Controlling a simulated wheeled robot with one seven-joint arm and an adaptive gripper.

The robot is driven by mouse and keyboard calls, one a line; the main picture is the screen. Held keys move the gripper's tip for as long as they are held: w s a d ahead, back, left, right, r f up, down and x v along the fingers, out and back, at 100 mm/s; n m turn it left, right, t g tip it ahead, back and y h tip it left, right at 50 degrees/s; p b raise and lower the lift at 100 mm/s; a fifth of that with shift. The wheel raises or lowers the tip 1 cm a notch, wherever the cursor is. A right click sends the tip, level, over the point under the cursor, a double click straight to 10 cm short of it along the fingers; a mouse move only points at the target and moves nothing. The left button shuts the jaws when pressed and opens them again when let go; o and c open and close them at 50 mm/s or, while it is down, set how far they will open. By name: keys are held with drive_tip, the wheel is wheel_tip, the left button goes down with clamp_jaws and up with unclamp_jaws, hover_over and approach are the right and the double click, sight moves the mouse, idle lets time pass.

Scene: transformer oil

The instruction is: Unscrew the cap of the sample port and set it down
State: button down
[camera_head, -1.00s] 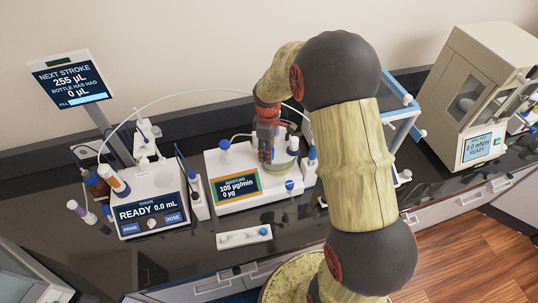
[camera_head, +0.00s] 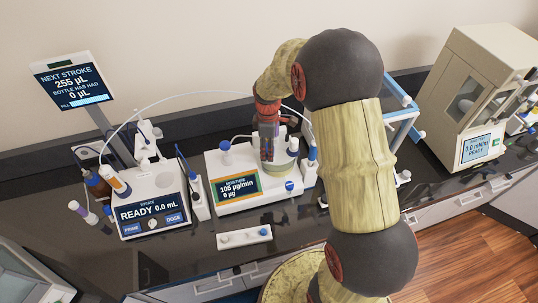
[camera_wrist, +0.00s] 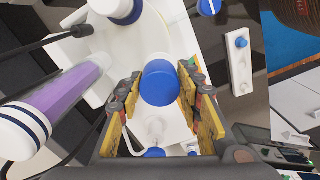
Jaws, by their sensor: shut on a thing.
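My gripper (camera_wrist: 160,86) is shut on a blue cap (camera_wrist: 159,80), with one yellow-padded finger on each side of it in the wrist view. In the head view my gripper (camera_head: 267,150) points down over the white moisture instrument (camera_head: 228,200), close to its glass vessel (camera_head: 283,172). The cap is hidden behind the fingers there. A clear neck (camera_wrist: 156,128) shows below the cap in the wrist view. I cannot tell whether the cap still sits on the port.
A white tray (camera_head: 230,240) with small parts lies in front of the instrument; it also shows in the wrist view (camera_wrist: 238,75). A dosing unit (camera_head: 150,215) stands at left. A purple-filled tube (camera_wrist: 70,90) is close left of my fingers. Dark bench is free beside the tray.

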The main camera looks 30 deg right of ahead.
drive_tip(key=shift+r+p, duration=0.45)
drive_tip(key=shift+r, duration=0.5)
drive_tip(key=shift+r+p, duration=1.15)
drive_tip(key=shift+r, duration=0.85)
drive_tip(key=shift+f, duration=0.1)
